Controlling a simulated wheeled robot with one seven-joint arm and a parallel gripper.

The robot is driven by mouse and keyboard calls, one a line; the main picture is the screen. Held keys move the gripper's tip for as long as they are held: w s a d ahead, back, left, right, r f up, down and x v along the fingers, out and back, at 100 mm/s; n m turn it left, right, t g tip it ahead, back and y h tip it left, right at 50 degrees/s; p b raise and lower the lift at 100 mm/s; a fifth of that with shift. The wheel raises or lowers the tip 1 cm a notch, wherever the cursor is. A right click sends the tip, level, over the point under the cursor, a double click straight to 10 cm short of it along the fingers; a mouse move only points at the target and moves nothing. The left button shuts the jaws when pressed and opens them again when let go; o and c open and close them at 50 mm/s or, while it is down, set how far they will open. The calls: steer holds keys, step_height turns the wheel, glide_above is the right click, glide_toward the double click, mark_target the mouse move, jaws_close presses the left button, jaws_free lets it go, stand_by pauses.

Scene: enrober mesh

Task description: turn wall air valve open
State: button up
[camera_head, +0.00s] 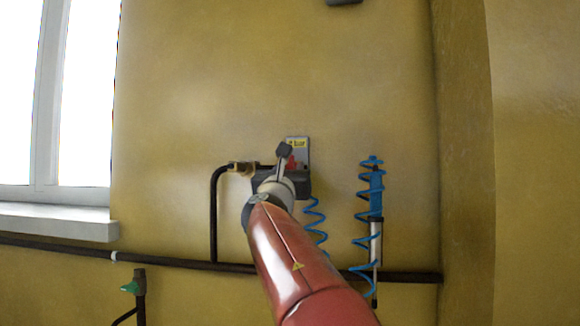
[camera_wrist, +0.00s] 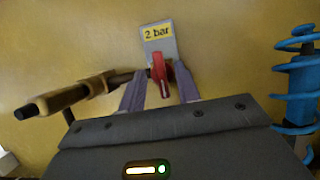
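The wall air valve has a red handle (camera_wrist: 161,73), seen in the wrist view below a grey plate with a yellow "2 bar" label (camera_wrist: 158,32). The handle stands nearly upright in the picture, across the dark pipe coming from the left. My gripper (camera_wrist: 159,76) is open, with one finger on each side of the handle and a gap visible on both sides. Whether the fingertips reach as deep as the handle is hard to tell. In the head view the red handle (camera_head: 292,162) shows only partly, behind my wrist, and my fingers are hidden.
A brass fitting (camera_head: 242,168) joins a black pipe (camera_head: 214,215) left of the valve. A blue coiled hose (camera_head: 371,185) hangs at the right, and another blue coil (camera_head: 316,218) hangs nearer. A dark pipe runs low along the wall.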

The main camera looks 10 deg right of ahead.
steer(key=shift+w+d+r, duration=0.2)
steer(key=shift+w+r, duration=0.05)
steer(key=shift+w, duration=0.25)
steer(key=c, duration=0.6)
